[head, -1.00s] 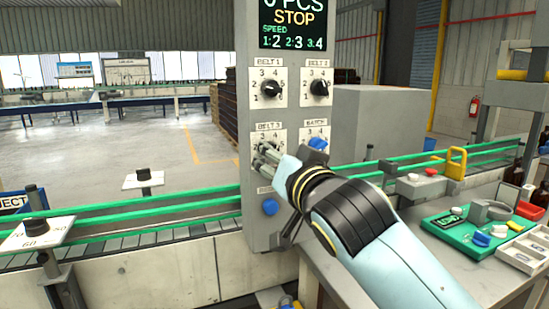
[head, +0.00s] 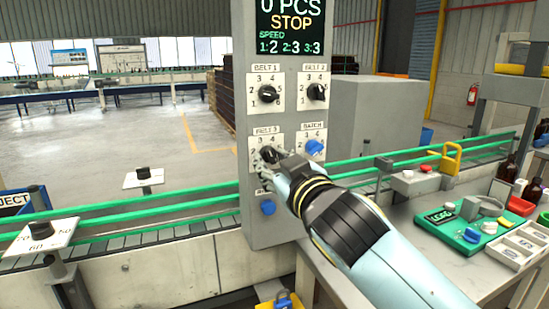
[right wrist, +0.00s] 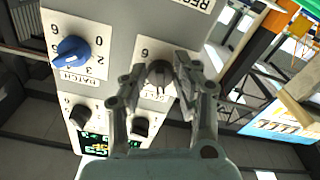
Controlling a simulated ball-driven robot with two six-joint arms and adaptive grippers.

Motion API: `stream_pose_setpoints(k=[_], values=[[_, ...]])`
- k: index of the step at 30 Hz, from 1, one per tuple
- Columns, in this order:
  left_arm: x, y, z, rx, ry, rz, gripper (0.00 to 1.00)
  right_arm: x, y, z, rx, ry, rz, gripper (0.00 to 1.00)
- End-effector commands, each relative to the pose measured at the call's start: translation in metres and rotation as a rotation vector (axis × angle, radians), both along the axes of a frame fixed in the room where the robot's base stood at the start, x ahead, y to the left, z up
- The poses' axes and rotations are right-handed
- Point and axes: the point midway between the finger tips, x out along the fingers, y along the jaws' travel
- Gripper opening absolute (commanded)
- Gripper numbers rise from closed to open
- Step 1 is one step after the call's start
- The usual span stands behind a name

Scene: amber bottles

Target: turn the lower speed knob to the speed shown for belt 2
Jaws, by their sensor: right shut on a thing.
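The grey control panel (head: 270,210) stands in the middle of the head view. Its green display (head: 290,30) reads 0 PCS, STOP, and speeds 1:2, 2:3, 3:3. The lower black knob, marked BELT 3 (head: 267,154), is partly hidden by my right gripper (head: 268,160). In the right wrist view this dark knob (right wrist: 160,75) sits between the two fingers of my right gripper (right wrist: 160,70), which are shut on it. The black BELT 1 knob (head: 267,93) and BELT 2 knob (head: 317,91) are above. My left gripper is not in view.
A blue BATCH knob (head: 315,147) is close to the right of the gripper, and a blue button (head: 267,207) is below it. A conveyor with green rails (head: 130,222) runs behind the panel. A bench at right holds a green tray (head: 462,238).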

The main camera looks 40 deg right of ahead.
Motion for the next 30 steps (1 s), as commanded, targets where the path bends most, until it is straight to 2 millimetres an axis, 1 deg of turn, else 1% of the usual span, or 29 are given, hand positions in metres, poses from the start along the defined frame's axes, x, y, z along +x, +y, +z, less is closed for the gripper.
stream_pose_setpoints(k=[9, 22, 23, 26, 30], values=[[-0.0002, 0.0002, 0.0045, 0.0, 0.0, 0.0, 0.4, -0.0001, -0.0006, 0.0003, -0.079, 0.019, 0.0, 0.0], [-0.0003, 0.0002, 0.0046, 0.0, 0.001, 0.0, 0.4, -0.0001, -0.0006, 0.0, -0.086, 0.021, 0.0, 0.0], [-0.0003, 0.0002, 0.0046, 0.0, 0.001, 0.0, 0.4, -0.0001, -0.0006, 0.0, -0.086, 0.021, 0.0, 0.33], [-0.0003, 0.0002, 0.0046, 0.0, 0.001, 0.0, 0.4, -0.0001, -0.0006, 0.0, -0.086, 0.021, 0.0, 0.46], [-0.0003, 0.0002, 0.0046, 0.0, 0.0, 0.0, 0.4, -0.0002, -0.0007, 0.0001, -0.086, 0.021, 0.0, 0.47]])
